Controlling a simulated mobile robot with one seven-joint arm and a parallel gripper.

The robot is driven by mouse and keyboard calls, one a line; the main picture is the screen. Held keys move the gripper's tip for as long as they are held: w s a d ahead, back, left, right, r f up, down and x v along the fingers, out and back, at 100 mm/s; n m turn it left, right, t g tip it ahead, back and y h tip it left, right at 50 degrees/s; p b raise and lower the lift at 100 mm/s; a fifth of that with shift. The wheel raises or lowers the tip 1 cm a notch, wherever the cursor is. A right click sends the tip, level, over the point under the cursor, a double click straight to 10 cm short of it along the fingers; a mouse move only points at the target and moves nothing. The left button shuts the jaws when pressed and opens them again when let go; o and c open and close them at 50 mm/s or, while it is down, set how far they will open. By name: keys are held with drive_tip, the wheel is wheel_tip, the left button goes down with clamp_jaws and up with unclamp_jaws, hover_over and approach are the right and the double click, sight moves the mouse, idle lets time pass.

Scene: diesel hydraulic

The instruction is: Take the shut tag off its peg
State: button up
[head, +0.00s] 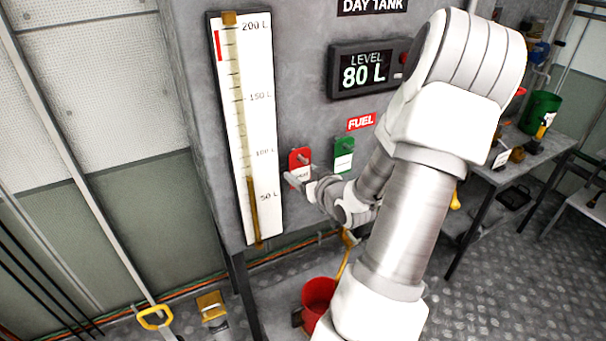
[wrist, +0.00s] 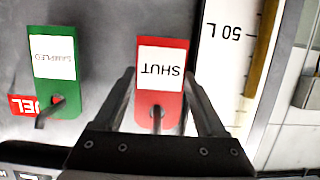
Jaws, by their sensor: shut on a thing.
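The red shut tag (wrist: 160,95), with a white label reading SHUT, appears upside down between the two fingers of my gripper (wrist: 159,76) in the wrist view. My gripper is shut on it, one finger along each side edge. A grey peg (wrist: 157,119) shows at the tag's hole end, and the tag still appears to be on it. In the head view the red tag (head: 295,157) is on the grey tank front, partly covered by my gripper (head: 297,170).
A green tag (wrist: 62,85) labelled SAMPLED hangs on its own peg beside the red one. The level gauge (head: 257,130) stands close on the other side. A red FUEL label (head: 361,122) and the level display (head: 366,70) are above. A red bucket (head: 318,292) stands below.

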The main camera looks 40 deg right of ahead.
drive_tip(key=shift+r, duration=0.35)
drive_tip(key=shift+s, duration=0.2)
drive_tip(key=shift+p+v, duration=0.4)
drive_tip(key=shift+v, duration=0.8)
drive_tip(key=shift+s+a+f, duration=0.1)
drive_tip(key=shift+s, duration=0.15)
drive_tip(key=shift+s+a, duration=0.15)
drive_tip(key=shift+s, duration=0.35)
drive_tip(key=shift+s, duration=0.15)
drive_tip(key=shift+s+a+p, duration=0.2)
drive_tip(key=shift+s, duration=0.35)
drive_tip(key=shift+s+a+p, duration=0.15)
drive_tip(key=shift+s+a, duration=0.1)
drive_tip(key=shift+s, duration=0.25)
